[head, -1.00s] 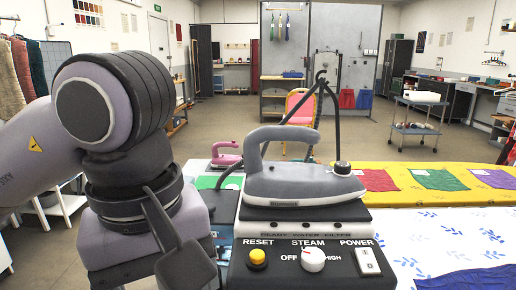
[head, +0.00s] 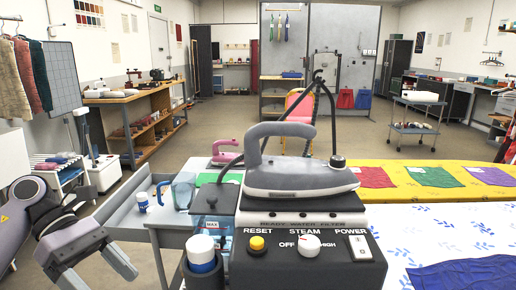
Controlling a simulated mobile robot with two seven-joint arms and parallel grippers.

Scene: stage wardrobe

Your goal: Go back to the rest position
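My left gripper (head: 98,272) is low at the left of the head view, apart from the steam station. Its two fingers are spread, with nothing seen between them. My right gripper is not in the head view. The steam station (head: 300,262) stands in front of me with a yellow reset button, a white steam knob and a power switch. The grey iron (head: 300,178) rests upright on its sole on top of the station.
A table with yellow cloth (head: 410,166) and patterned white fabric (head: 450,228) lies to the right. Shelving (head: 150,112) and floor space lie behind.

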